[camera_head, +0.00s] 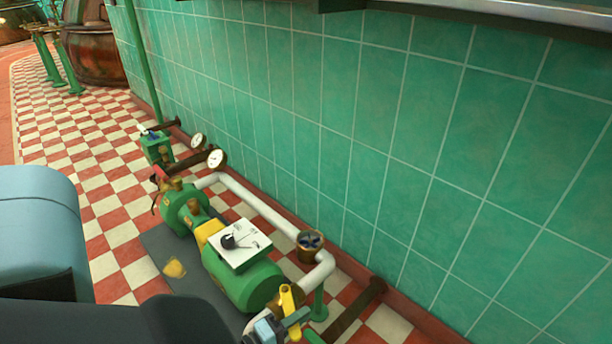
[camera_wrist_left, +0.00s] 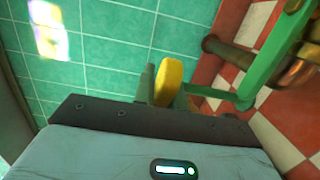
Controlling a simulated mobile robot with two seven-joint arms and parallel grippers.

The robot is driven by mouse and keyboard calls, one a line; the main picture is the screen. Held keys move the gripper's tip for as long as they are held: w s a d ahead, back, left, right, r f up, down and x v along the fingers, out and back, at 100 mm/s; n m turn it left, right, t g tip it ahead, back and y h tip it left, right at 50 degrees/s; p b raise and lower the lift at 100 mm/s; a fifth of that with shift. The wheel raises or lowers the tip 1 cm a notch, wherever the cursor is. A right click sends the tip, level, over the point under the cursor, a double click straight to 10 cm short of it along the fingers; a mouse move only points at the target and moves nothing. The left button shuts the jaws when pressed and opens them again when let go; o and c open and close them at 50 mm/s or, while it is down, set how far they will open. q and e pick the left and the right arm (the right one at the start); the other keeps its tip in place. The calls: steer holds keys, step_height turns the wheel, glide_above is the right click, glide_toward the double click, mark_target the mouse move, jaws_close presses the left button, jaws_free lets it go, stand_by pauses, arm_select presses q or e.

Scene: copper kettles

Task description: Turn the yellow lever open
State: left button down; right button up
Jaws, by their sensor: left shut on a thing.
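The yellow lever (camera_head: 289,298) stands at the near end of the green pump, beside a brass fitting, at the bottom of the head view. My left gripper (camera_head: 293,319) reaches it from below and is shut on it. In the left wrist view the yellow lever (camera_wrist_left: 168,79) sits between the green fingers of my left gripper (camera_wrist_left: 166,92). The lower part of the lever is hidden behind the gripper body. My right gripper is not in view.
The green pump (camera_head: 245,285) carries a white plate with a black knob. Gauges (camera_head: 217,158) stand farther back. Checkered floor (camera_head: 100,200) lies open to the left.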

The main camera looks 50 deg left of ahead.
arm_select(q)
steer(key=shift+s+d, duration=0.1)
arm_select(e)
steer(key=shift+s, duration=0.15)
arm_select(q)
steer(key=c, duration=1.4)
jaws_free()
steer(key=shift+c, duration=0.2)
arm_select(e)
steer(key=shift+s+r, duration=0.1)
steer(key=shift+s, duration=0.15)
